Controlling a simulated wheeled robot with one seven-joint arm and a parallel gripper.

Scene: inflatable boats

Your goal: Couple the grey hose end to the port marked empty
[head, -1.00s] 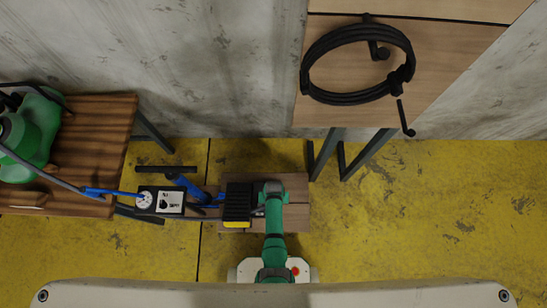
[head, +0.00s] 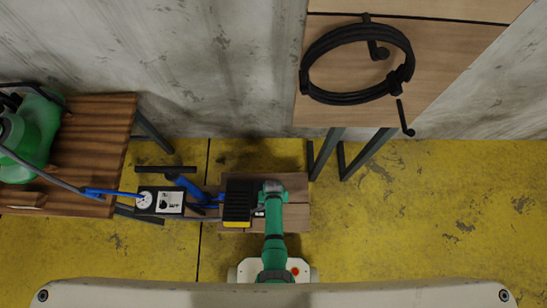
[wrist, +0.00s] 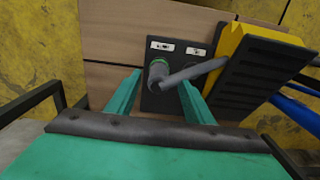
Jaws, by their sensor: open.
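The grey hose end (wrist: 157,74) stands upright on a small black panel (wrist: 150,102) in the wrist view, on the side of the left label. Its grey hose runs off to the right, over the panel's right part. The two white labels (wrist: 160,45) (wrist: 195,51) are too small to read. I cannot tell how firmly the hose end sits there. My gripper (wrist: 159,79) is open, its teal fingers on either side of the hose end, with no clear contact. In the head view my gripper (head: 271,187) is over the low wooden board, hiding most of the panel.
A yellow-and-black foot pump (head: 237,204) stands just left of my gripper. Further left are a gauge box (head: 160,201) with a blue hose and a wooden table (head: 95,150) bearing a green object. A bench (head: 440,60) with a coiled black hose stands upper right. The right floor is clear.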

